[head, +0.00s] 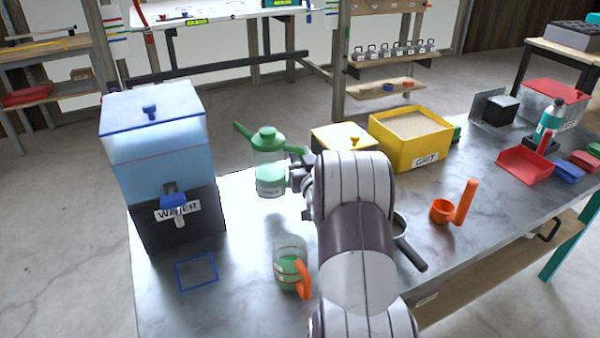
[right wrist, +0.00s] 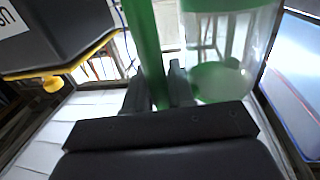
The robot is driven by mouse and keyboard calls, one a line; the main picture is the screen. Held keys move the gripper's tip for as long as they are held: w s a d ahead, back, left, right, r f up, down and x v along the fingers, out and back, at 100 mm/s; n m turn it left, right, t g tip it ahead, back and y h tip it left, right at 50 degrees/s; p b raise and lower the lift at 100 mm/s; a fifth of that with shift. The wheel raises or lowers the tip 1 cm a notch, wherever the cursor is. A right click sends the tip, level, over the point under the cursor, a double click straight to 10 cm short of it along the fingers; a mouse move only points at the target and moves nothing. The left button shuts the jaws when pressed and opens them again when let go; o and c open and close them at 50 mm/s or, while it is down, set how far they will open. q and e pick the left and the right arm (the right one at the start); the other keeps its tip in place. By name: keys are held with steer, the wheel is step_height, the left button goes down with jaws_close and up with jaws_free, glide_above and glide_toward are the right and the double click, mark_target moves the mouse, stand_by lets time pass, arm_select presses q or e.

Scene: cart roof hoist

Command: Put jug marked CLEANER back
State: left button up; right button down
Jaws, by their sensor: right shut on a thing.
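The jug marked CLEANER (head: 268,172) is clear with a green lid, a green spout pointing left and a pale label. It stands upright between the water tank and the yellow bins. My right gripper (head: 299,178) is shut on its green handle. In the right wrist view the handle (right wrist: 146,45) runs between the two fingers (right wrist: 155,92), with the clear jug body (right wrist: 228,55) just to the right. Whether the jug's base touches the bench cannot be told. My right arm covers part of the bench. My left gripper is not in view.
The WATER tank (head: 155,150) stands left, with a blue outlined square (head: 197,271) before it. A measuring jug with green liquid (head: 288,270) stands in front. A smaller yellow bin (head: 340,136), the GRIT bin (head: 408,142) and an orange scoop (head: 443,211) are right.

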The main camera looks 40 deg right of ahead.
step_height(320, 180, down, 4)
steer(key=shift+r, duration=0.15)
steer(key=shift+a+b, duration=0.1)
steer(key=shift+b, duration=0.25)
steer(key=shift+f, duration=0.2)
steer(key=c, duration=1)
jaws_free()
steer(key=shift+o, duration=0.2)
steer(key=shift+s, duration=0.1)
steer(key=v, duration=0.7)
steer(key=shift+s, duration=0.2)
steer(key=shift+a+r, duration=0.15)
